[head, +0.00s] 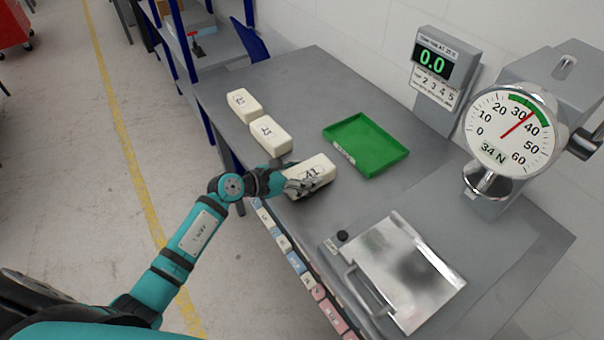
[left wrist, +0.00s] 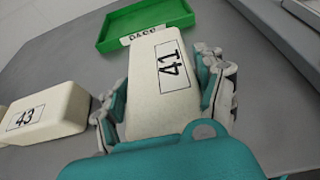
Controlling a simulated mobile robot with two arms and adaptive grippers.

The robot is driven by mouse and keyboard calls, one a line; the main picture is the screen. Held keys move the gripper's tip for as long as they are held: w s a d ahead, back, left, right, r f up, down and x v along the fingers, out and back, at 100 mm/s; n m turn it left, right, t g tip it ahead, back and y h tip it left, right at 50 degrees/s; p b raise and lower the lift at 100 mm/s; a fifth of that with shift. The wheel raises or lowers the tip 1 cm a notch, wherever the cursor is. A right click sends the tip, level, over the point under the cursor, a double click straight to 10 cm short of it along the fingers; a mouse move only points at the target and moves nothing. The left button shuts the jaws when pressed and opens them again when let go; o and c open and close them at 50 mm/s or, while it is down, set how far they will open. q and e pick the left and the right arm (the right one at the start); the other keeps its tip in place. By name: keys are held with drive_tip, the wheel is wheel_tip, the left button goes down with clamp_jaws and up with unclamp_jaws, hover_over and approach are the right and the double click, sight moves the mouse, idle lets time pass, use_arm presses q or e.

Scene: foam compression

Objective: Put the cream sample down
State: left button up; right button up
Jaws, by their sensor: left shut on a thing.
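The cream sample (head: 318,170) is a pale block, and its label reads 41 in the left wrist view (left wrist: 150,103). My left gripper (head: 300,186) is shut on it, with fingers along both sides in the left wrist view (left wrist: 163,92). The block is at the table's near-left edge, in front of the green tray. I cannot tell whether its underside touches the table (head: 300,100). My right gripper is not in view.
Two more cream blocks (head: 270,135) (head: 243,105) stand along the left edge; the nearer reads 43. A green tray (head: 398,158) marked PASS lies behind the held block. A metal plate (head: 425,290) with a handle and a dial gauge (head: 516,130) are to the right.

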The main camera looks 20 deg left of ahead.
use_arm(q)
drive_tip(key=shift+f, duration=0.4)
drive_tip(key=shift+f, duration=0.15)
drive_tip(key=o, duration=1)
drive_tip(key=shift+c, duration=0.2)
